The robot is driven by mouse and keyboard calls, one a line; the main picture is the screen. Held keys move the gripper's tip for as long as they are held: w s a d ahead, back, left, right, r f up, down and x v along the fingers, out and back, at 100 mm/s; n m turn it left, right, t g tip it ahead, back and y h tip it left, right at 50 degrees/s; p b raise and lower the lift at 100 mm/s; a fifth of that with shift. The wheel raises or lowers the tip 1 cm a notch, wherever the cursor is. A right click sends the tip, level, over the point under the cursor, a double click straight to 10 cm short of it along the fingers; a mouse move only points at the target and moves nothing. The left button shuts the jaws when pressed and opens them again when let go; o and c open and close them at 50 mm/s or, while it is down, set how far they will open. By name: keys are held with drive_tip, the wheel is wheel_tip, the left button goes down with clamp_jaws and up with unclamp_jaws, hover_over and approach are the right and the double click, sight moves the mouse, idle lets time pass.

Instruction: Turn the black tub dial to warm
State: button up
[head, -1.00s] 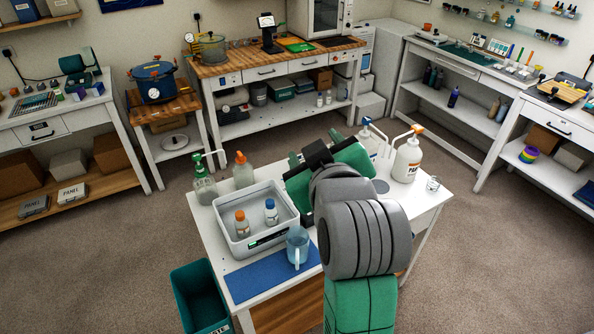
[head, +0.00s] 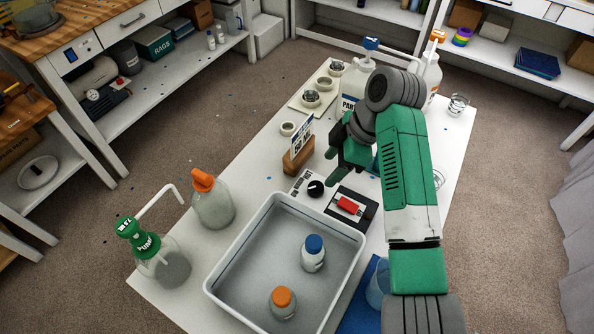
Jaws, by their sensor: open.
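The black tub dial (head: 316,188) is a round knob on a small white control panel (head: 299,184) with dark markings, at the far edge of the grey-white tub (head: 228,263). The markings are too small to read, so I cannot tell its setting. My gripper (head: 336,164) is open, just above and right of the dial in the picture, and seems apart from it. My wrist partly hides the gripper. The tub holds a blue-capped bottle (head: 313,254) and an orange-capped bottle (head: 283,303), both upright.
A black box with a red switch (head: 349,206) sits right of the dial. A card in a wooden stand (head: 299,156) is close behind it. Pump bottles (head: 360,90), a green-topped bottle (head: 160,255) and an orange-capped bottle (head: 212,200) stand around the white table (head: 250,180).

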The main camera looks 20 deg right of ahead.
sight(316, 187)
drive_tip(key=x, duration=0.2)
drive_tip(key=b+x, duration=0.1)
drive_tip(key=x, duration=0.2)
drive_tip(key=b+x, duration=0.1)
drive_tip(key=x, duration=0.1)
drive_tip(key=shift+s+f, duration=0.25)
drive_tip(key=shift+f, duration=0.1)
drive_tip(key=shift+r, duration=0.1)
drive_tip(key=c, duration=1)
